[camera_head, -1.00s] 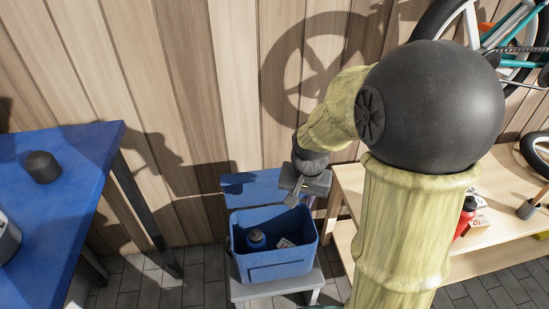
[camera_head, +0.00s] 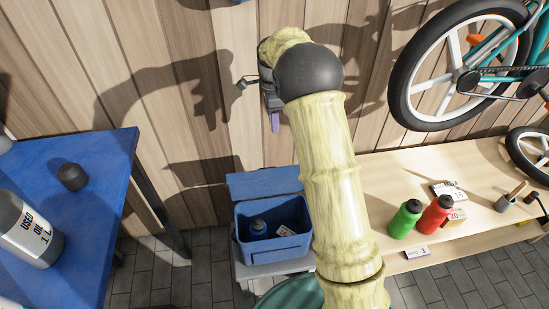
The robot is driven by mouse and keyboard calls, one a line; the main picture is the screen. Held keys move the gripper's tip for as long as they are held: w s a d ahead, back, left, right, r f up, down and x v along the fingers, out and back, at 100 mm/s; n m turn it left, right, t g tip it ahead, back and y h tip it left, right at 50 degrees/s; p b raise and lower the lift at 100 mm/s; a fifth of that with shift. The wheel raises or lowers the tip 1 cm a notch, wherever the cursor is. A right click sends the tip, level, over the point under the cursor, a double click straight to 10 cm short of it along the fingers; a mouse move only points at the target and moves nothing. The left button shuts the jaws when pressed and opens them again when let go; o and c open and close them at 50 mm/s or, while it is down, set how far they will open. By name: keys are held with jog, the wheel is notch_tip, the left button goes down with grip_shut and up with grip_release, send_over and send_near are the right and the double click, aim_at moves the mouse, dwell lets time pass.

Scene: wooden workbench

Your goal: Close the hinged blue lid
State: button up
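The blue box (camera_head: 270,247) stands open on a small grey stand. Its hinged blue lid (camera_head: 264,182) stands raised at the box's back edge, towards the wooden wall. A dark blue round item (camera_head: 258,226) and a small white label or card lie inside the box. My gripper (camera_head: 257,100) is above and behind the lid, near the wall, clear of the lid and the box. Part of it is hidden by my arm. A purple finger-like part points down, and a grey part points left; I cannot tell whether the fingers are open.
A blue table (camera_head: 90,190) on the left holds a grey oil bottle (camera_head: 28,235) and a black cap-like object (camera_head: 72,177). A wooden bench (camera_head: 385,175) on the right holds green (camera_head: 405,220) and red (camera_head: 434,216) bottles. A bicycle hangs above it.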

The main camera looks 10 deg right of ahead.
jog(key=b, duration=0.3)
send_near(268, 179)
jog(key=w+d+f, duration=0.1)
jog(key=f, duration=0.1)
jog(key=w+d+f, duration=0.1)
jog(key=f, duration=0.1)
jog(key=w+f, duration=0.1)
jog(key=f, duration=0.1)
jog(key=shift+w+d+f, duration=0.3)
jog(key=shift+d, duration=0.1)
grip_shut()
